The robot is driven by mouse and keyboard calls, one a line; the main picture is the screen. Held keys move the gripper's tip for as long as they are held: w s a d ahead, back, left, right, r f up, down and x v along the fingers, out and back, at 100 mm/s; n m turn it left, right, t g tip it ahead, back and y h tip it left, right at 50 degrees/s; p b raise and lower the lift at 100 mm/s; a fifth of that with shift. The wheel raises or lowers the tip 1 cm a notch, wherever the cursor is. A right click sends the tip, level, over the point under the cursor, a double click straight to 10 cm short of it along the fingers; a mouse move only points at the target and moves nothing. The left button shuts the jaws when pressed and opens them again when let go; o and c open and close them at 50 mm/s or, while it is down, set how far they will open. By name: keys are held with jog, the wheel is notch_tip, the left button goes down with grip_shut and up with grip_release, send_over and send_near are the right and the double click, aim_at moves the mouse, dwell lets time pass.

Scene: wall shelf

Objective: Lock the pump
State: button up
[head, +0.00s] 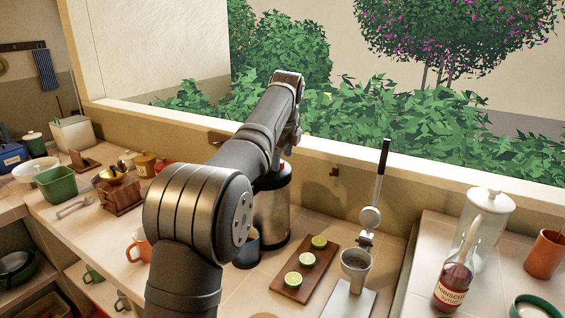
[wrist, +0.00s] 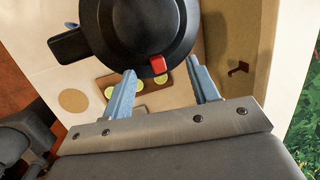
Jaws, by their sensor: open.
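The pump is the black round top (wrist: 145,25) of a steel dispenser (head: 272,212), which stands on the counter, partly hidden behind my arm in the head view. A small red tab (wrist: 158,63) sits at the near edge of the black top in the wrist view. A black spout or handle (wrist: 70,46) sticks out to the left. My gripper (wrist: 161,70) is open and empty above the dispenser, its two fingers apart on either side of the red tab in the picture. I cannot tell the height gap. The head view hides the fingers.
A wooden board (head: 290,283) with cut limes lies right of the dispenser, beside a lever press (head: 357,262). A dark mug (head: 246,247) stands close to the dispenser. An orange mug (head: 140,246) stands further left. The window ledge (head: 330,150) runs behind.

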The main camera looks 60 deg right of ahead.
aim_at(282, 163)
jog(key=shift+r, duration=3.5)
jog(key=shift+f, duration=0.15)
jog(key=shift+f, duration=3.15)
jog(key=shift+r, duration=0.1)
